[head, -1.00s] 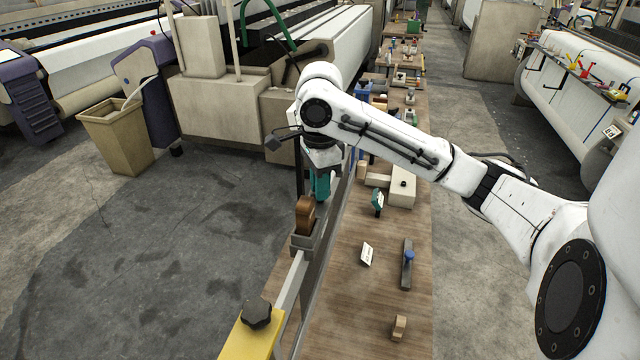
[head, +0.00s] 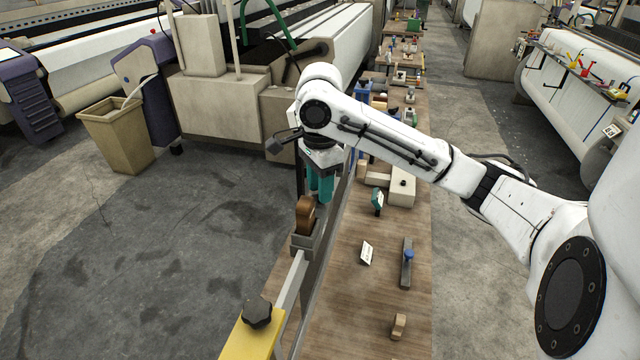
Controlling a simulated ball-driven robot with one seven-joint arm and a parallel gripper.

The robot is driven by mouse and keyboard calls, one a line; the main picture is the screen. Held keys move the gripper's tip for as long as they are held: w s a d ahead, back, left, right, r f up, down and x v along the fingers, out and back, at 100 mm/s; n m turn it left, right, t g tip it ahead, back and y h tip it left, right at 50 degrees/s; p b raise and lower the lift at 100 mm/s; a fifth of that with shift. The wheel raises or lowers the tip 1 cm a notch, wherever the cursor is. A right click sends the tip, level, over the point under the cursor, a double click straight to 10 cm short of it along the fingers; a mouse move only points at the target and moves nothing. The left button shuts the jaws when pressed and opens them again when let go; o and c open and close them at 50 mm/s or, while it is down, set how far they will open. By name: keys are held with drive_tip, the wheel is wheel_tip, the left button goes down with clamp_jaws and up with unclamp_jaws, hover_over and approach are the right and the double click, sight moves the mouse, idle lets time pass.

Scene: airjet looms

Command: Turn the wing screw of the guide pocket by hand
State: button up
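My gripper (head: 319,188) has teal fingers and points down behind the metal rail, beyond the brown wooden piece. Both fingers show side by side, but I cannot tell whether they are apart or closed on something. I cannot make out a wing screw; the area under the fingertips is hidden by the fingers and the rail. I cannot tell which part is the guide pocket. A grey bracket (head: 303,242) on the rail holds the upright brown wooden piece (head: 305,214), nearer than my gripper and apart from it.
A black star knob (head: 257,312) sits on a yellow block (head: 240,343) at the near rail end. On the wooden bench (head: 350,325) lie a grey bar with a blue knob (head: 409,257), a white card (head: 366,252) and a teal-framed item (head: 377,202). Open floor lies left.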

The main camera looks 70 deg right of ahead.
drive_tip(key=shift+r, duration=3.05)
wheel_tip(320, 180, up, 11)
drive_tip(key=b, duration=0.1)
drive_tip(key=shift+f, duration=0.15)
